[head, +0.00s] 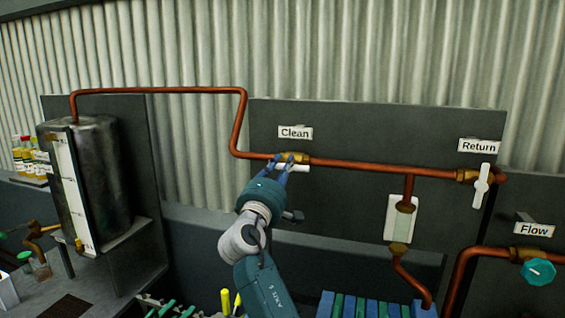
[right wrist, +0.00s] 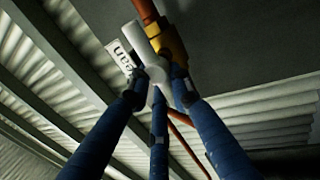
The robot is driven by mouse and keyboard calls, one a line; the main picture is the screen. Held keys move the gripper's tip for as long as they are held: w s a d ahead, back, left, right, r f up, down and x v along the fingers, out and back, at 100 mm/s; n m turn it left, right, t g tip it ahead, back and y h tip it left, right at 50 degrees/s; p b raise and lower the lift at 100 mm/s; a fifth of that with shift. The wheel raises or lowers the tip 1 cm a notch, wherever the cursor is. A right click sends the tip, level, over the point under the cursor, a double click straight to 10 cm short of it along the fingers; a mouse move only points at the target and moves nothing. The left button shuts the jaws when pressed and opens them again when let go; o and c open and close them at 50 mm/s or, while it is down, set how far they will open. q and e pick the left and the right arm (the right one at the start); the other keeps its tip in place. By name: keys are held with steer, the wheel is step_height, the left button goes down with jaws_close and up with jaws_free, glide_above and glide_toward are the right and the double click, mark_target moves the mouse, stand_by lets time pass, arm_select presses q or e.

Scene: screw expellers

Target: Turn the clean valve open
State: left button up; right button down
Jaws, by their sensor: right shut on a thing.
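The clean valve is a brass fitting (head: 297,157) on the copper pipe, below the "Clean" label (head: 295,133). Its white handle (head: 294,168) lies about level along the pipe in the head view. My right gripper (head: 285,166) reaches up to the handle, its blue fingers closed on it. In the right wrist view the fingers (right wrist: 158,85) meet around the white handle (right wrist: 157,62), beside the brass body (right wrist: 173,42). The fingers hide part of the handle. My left gripper is not in view.
A return valve (head: 482,182) with an upright white handle is at the right. A teal flow knob (head: 538,271) is at lower right. A metal tank (head: 100,175) stands at the left. Copper pipe (head: 360,166) runs along the dark panel. Blue and green slats (head: 365,306) lie below.

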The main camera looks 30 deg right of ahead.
steer(key=shift+r+t, duration=0.3)
steer(key=c, duration=1.6)
jaws_free()
steer(key=shift+c, duration=0.2)
steer(key=shift+w+d+f, duration=0.1)
steer(key=shift+w+f, duration=0.05)
steer(key=shift+f, duration=0.15)
steer(key=v, duration=1.2)
steer(key=shift+r, duration=0.15)
